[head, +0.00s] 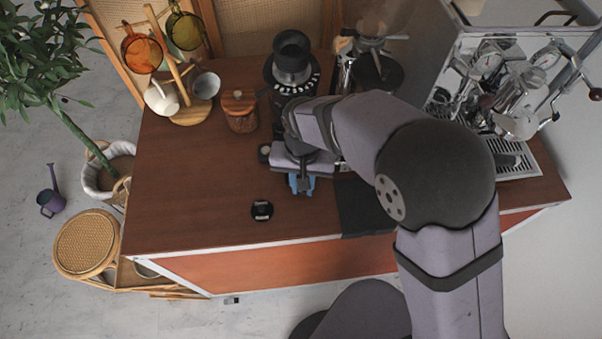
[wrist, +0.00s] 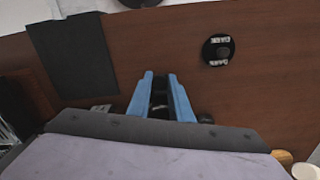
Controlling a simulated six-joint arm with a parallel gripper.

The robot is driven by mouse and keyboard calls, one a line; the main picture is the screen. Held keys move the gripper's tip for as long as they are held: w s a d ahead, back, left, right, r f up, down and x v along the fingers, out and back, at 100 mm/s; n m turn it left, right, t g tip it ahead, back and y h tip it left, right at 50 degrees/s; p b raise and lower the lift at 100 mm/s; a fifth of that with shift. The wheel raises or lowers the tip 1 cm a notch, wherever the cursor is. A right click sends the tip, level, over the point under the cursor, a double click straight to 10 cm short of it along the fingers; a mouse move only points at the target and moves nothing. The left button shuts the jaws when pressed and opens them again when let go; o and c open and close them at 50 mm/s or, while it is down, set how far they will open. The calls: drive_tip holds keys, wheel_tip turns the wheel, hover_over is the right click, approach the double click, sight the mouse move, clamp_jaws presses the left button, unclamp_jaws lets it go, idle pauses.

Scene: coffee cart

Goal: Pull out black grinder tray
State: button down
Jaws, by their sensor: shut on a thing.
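The coffee grinder (head: 291,62), black with a ringed dial, stands at the back middle of the wooden counter in the head view. My gripper (head: 301,184) is low over the counter in front of it, with blue fingers. In the wrist view, my gripper (wrist: 160,98) is shut on a small dark piece (wrist: 158,98) between the blue fingers, which I take to be the black grinder tray. Most of the tray is hidden by the fingers and wrist. The grinder's lower front is hidden behind my arm in the head view.
A small black round item (head: 262,210) lies on the counter left of my gripper. A black mat (head: 362,208) hangs over the front edge to the right. A wooden jar (head: 239,110) and cup stand (head: 190,108) are at the left; the espresso machine (head: 515,100) is at the right.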

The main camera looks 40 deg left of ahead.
drive_tip(key=c, duration=1.9)
unclamp_jaws()
drive_tip(key=shift+o, duration=0.2)
drive_tip(key=shift+r, duration=0.1)
drive_tip(key=shift+r+b, duration=1.1)
drive_tip(key=shift+r, duration=2.55)
